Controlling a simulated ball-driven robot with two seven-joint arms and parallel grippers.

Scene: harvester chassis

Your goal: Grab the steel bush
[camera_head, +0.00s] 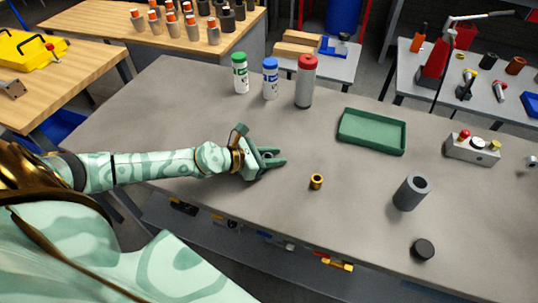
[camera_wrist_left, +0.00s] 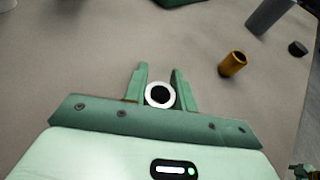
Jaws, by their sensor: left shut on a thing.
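My left gripper (camera_head: 276,159) is over the grey bench, left of the brass bush. In the left wrist view its two green fingers (camera_wrist_left: 160,82) are shut on the steel bush (camera_wrist_left: 149,95), a pale ring with a dark hole seen end-on. In the head view the steel bush shows only as a small pale bit (camera_head: 267,155) between the fingers, mostly hidden by them. I cannot tell whether it touches the bench.
A brass bush (camera_head: 316,181) stands right of the gripper. A green tray (camera_head: 372,147), grey cylinder (camera_head: 411,193), black puck (camera_head: 423,250) and block with knobs (camera_head: 472,149) lie further right. Green-, blue- and red-topped containers (camera_head: 306,82) stand behind. The bench's left part is clear.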

